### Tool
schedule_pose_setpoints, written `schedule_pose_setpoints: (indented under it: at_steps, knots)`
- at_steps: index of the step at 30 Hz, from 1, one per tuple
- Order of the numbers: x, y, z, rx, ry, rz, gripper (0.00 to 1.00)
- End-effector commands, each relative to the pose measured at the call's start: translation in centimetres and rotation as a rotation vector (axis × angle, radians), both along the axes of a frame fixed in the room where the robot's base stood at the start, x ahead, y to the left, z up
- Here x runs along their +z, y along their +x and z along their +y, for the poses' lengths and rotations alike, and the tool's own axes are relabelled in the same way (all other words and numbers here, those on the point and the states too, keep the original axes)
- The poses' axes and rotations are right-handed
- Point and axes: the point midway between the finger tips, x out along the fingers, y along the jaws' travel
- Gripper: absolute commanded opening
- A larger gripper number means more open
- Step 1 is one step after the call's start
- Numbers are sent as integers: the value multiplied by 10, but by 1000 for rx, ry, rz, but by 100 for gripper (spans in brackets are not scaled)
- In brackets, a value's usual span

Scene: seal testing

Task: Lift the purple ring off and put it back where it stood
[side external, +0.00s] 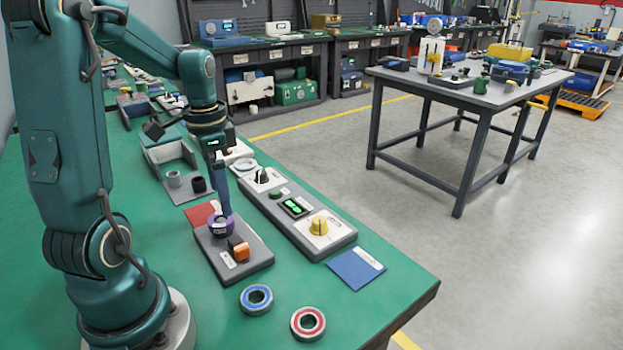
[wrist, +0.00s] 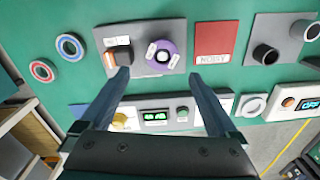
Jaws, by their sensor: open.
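The purple ring (side external: 221,226) sits on a dark grey plate (side external: 250,262), beside an orange-and-dark block (side external: 238,248). In the wrist view the ring (wrist: 166,53) lies toward the right end of the plate (wrist: 146,70), with small white labels next to it. Whether it sits around a post I cannot tell. My gripper (side external: 222,212) points down close above the ring and hides part of it in the side view. In the wrist view my gripper (wrist: 158,73) is open and empty, its fingertips spread wide, with the ring beyond them and nearer the right finger.
A long control panel with a yellow knob (side external: 318,226) and green display runs alongside. A red card (side external: 201,213) lies behind the plate, with grey and black cylinders (side external: 198,184) farther back. Blue and red bearing-like rings (side external: 256,298) (side external: 308,322) and a blue card (side external: 354,268) lie nearer the front.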

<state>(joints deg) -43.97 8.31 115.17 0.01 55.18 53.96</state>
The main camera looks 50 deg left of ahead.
Motion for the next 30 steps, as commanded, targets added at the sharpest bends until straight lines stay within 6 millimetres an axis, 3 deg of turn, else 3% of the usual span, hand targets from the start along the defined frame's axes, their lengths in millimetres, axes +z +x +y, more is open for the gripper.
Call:
schedule_pose_setpoints:
  at_steps: [15,26,30]
  knots:
    - [-51,-8,6,44,-19,20,95]
    - [-57,-7,6,43,-16,17,95]
    - [-57,-7,6,43,-16,16,45]
